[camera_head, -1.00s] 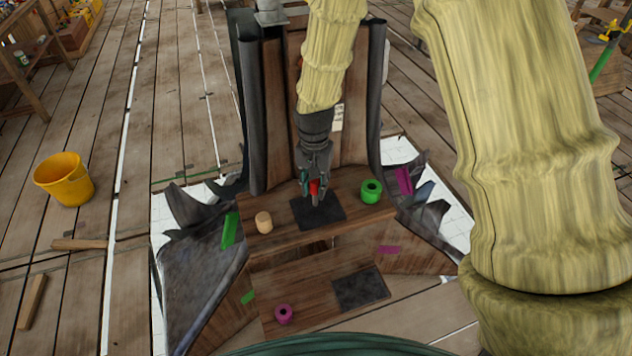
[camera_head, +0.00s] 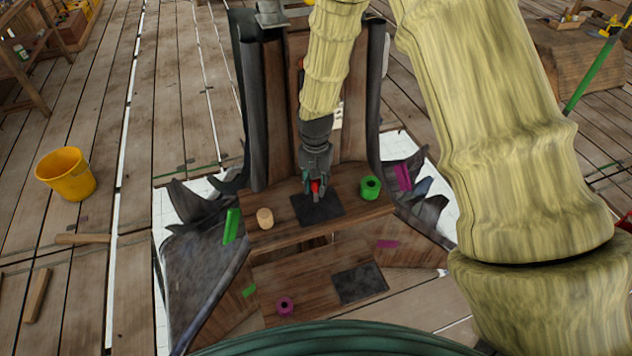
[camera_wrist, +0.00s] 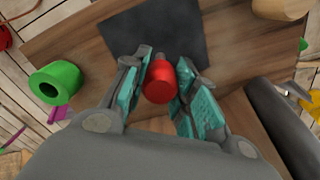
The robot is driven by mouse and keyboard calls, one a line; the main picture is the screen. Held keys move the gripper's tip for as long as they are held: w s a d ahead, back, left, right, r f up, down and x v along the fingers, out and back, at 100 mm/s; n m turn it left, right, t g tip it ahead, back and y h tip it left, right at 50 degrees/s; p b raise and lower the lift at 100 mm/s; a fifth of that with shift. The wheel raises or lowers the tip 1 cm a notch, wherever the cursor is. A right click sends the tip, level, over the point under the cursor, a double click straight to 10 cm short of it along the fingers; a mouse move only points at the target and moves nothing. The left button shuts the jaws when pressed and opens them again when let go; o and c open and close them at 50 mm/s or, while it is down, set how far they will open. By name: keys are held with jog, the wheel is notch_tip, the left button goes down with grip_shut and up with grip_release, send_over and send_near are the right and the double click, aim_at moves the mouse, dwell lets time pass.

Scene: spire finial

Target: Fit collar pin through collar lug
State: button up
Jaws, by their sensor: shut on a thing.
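My gripper (camera_head: 315,188) is over the dark square pad (camera_head: 322,211) on the upper wooden shelf. In the wrist view its teal-padded fingers (camera_wrist: 160,88) are closed around a red piece (camera_wrist: 159,90) with a grey shank toward the pad. The red piece (camera_head: 315,186) looks like the collar pin; whether its end touches the pad I cannot tell. A green ring with a hole (camera_head: 370,189) stands right of the pad, also at left in the wrist view (camera_wrist: 55,83). I cannot tell which part is the collar lug.
A tan wooden peg (camera_head: 265,218) stands left of the pad. A magenta ring (camera_head: 284,306) and a second dark pad (camera_head: 359,284) are on the lower shelf. Tall dark curved panels (camera_head: 258,110) flank the shelf's back. A yellow bucket (camera_head: 66,176) stands on the floor at left.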

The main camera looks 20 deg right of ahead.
jog(key=shift+f, duration=0.15)
jog(key=o, duration=1)
